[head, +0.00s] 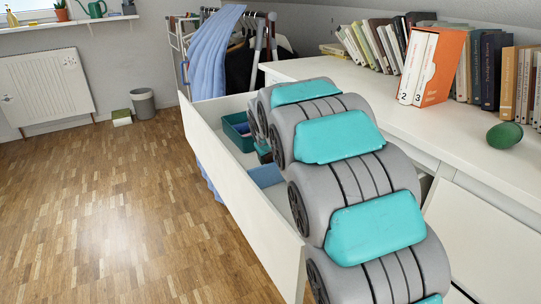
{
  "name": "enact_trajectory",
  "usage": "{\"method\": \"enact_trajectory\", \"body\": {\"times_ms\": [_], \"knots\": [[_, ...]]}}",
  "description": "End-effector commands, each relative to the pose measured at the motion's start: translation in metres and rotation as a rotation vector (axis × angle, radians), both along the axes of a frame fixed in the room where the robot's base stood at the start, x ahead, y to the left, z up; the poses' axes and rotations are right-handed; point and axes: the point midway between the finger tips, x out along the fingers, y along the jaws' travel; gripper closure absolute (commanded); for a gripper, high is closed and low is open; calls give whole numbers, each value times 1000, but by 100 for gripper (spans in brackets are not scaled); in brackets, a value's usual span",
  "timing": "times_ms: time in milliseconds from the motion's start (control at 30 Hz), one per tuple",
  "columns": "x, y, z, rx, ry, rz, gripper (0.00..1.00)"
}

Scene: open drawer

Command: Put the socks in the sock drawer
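A white drawer (228,170) stands pulled open from the white dresser. Inside it are a teal box (232,138) with small items in it and a flat blue piece (265,176). A green rounded bundle (505,136), possibly rolled socks, lies on the dresser top at the right. My grey and teal arm reaches over the drawer and covers much of it. Only a small grey and dark part of what seems to be my gripper (262,146) shows beside the teal box. Its fingers are hidden, and I cannot tell whether it holds anything.
Books (386,42) and an orange box set (438,67) line the back of the dresser top (330,68). A clothes rack (270,25) with a blue cloth (210,55) stands behind the drawer. A bin (143,103) stands by the wall. The wooden floor at left is clear.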

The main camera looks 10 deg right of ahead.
Motion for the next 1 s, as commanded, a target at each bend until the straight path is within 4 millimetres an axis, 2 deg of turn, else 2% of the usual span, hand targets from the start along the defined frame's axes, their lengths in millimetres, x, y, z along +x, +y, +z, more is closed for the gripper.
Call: {"method": "enact_trajectory", "body": {"times_ms": [333, 567, 867, 1000], "knots": [[0, 0, 0, 1, 1, 0, 27], [-6, 2, 11, 0, -1, 0, 27], [-37, 8, 48, 0, -2, 1, 27], [-55, 13, 72, 1, -7, 2, 27]]}}
